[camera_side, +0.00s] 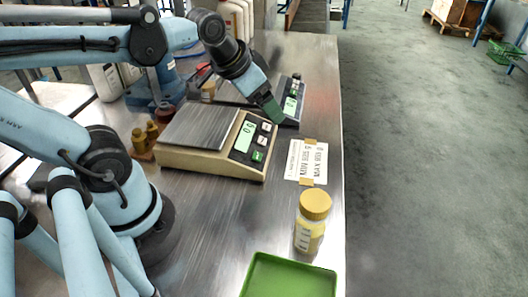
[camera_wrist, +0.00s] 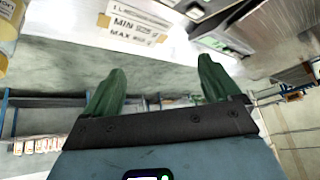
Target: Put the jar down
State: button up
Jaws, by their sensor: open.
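The jar (camera_side: 309,235), with pale yellow contents and a yellow lid, stands upright on the metal table (camera_side: 215,255), just behind the green tray. Part of a yellowish jar (camera_wrist: 7,25) shows at the left edge of the wrist view. My gripper (camera_side: 272,107) is above the table, near the second scale's display and well apart from the jar. In the wrist view its green fingers (camera_wrist: 161,65) are spread with nothing between them.
A beige scale (camera_side: 195,158) reading about zero stands mid-table, with a second scale (camera_side: 291,104) behind it. A MIN/MAX label (camera_side: 307,162) is taped nearby. The green tray (camera_side: 290,278) is at the front. Brown bottles (camera_side: 143,138) stand left. The table's right edge is close to the jar.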

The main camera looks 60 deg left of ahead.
jog(key=w+a+r+m+g, duration=0.2)
jog(key=w+a+r, duration=0.2)
jog(key=a, duration=0.4)
jog(key=m+g, duration=0.4)
jog(key=m, duration=0.2)
send_near(205, 66)
jog(key=shift+w+a+f+h, duration=0.15)
jog(key=shift+w+a+h, duration=0.15)
jog(key=shift+a, duration=0.2)
jog(key=shift+s+a+f, duration=0.1)
jog(key=shift+a+f, duration=0.1)
jog(key=shift+f, duration=0.35)
notch_tip(205, 66, down, 6)
jog(key=shift+r, duration=0.1)
jog(key=shift+s+d+f, duration=0.1)
jog(key=shift+d+f, duration=0.1)
jog(key=shift+f, duration=1.15)
jog(key=shift+d+f, duration=0.2)
jog(key=shift+f, duration=1.15)
